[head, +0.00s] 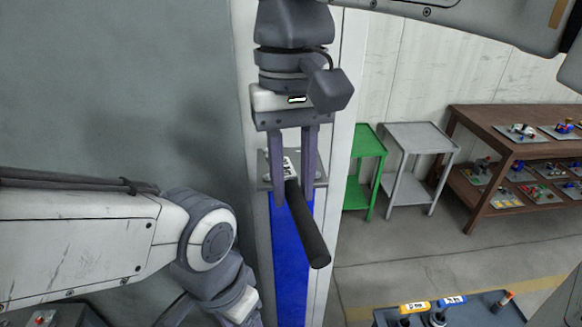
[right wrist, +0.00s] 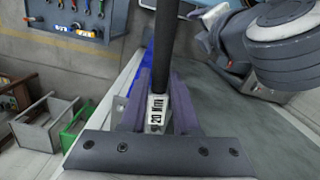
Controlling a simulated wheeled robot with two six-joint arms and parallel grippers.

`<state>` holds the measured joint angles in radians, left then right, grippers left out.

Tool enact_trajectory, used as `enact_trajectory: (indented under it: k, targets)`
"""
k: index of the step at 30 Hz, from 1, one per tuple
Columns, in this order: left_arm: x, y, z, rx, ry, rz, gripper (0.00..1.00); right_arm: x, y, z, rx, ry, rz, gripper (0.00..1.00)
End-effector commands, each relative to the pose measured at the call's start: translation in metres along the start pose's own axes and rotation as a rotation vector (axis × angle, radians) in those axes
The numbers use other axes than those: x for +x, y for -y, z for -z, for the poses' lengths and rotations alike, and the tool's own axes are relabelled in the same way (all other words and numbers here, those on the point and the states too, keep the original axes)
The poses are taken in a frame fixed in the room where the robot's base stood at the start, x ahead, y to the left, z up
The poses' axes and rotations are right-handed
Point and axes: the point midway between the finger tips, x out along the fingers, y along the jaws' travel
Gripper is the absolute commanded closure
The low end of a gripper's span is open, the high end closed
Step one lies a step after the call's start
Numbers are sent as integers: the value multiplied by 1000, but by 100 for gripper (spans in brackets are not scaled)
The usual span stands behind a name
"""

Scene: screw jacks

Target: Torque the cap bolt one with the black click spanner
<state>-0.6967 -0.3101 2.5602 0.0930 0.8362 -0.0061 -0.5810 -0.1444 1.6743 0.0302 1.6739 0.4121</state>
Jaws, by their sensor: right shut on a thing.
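My right gripper (head: 294,197) hangs from the top of the head view with its fingers pointing down. It is shut on the black click spanner (head: 307,228), whose dark handle slants down and right towards the camera. In the right wrist view, the spanner (right wrist: 163,45) runs upward from between the fingers (right wrist: 157,105), with a white "20 Nm" label at the grip. A grey plate (head: 321,172) shows behind the fingers on the pale column. I cannot make out cap bolt one. My left arm comes in from the left; its gripper jaws are not visible.
A blue panel (head: 291,280) lies below the plate. A dark tool tray (head: 480,312) with yellow- and blue-labelled tools is at the bottom right. A green trolley (head: 368,150), a grey trolley (head: 418,135) and a brown shelf (head: 500,108) stand farther back. Open floor lies between them and the tray.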

Motion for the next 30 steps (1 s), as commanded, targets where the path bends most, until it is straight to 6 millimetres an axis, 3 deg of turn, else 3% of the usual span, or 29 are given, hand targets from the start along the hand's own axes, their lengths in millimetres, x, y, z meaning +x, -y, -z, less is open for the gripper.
enact_trajectory:
  k: [6,12,20,30]
  targets:
    - [-6,0,0,0,0,0,35,7,0,47,2,0,0,100]
    - [-10,-1,1,-1,-1,0,35,9,-2,79,-16,-1,0,100]
    - [6,0,0,0,0,0,35,10,-33,82,-294,-3,-20,100]
    - [-24,-2,1,-2,0,0,35,2,-71,103,-684,3,-47,100]
